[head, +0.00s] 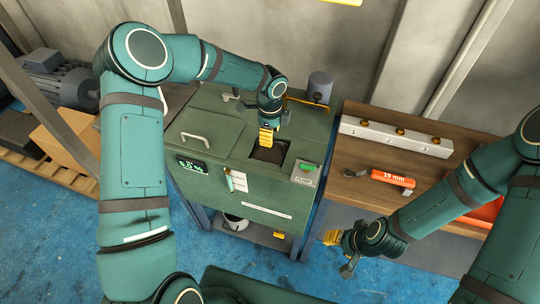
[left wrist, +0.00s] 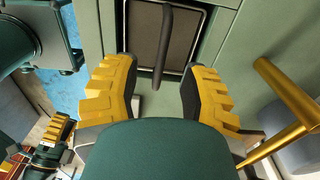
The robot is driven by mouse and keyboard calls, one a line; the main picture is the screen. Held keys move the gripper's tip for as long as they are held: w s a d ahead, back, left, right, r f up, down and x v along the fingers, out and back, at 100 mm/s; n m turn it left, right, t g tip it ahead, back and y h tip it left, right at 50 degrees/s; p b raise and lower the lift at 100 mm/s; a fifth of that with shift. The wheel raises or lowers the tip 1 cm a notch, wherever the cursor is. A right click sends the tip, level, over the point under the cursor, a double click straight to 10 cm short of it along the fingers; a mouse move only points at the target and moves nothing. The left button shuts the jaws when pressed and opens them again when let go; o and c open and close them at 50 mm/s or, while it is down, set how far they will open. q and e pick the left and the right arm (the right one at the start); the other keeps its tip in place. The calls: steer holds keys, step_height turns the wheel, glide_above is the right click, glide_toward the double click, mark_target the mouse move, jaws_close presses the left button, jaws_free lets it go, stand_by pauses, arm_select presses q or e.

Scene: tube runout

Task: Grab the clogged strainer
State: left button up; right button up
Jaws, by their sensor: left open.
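The strainer (head: 272,153) shows as a dark square set in an opening in the top of the green machine (head: 225,130), partly hidden by my left gripper in the head view. In the left wrist view the strainer (left wrist: 142,32) has a brown-grey face in a light frame, with a dark bar handle (left wrist: 163,45) standing up from it. My left gripper (head: 266,142) is above it. Its yellow fingers (left wrist: 158,92) are open, one on each side of the handle's line, holding nothing. My right gripper (head: 333,238) is low at the machine's right; its opening is unclear.
A pump button box (head: 305,173) and a small display (head: 192,167) sit on the machine. A brass pipe (left wrist: 285,90) runs beside my left gripper. A wooden bench (head: 350,160) at right bears a valve bar (head: 395,137) and an orange 19 mm tool (head: 392,178).

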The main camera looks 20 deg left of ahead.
mark_target(270, 150)
arm_select(q)
step_height(270, 150, down, 4)
steer(key=shift+r, duration=0.15)
jaws_close()
steer(key=shift+r, duration=0.1)
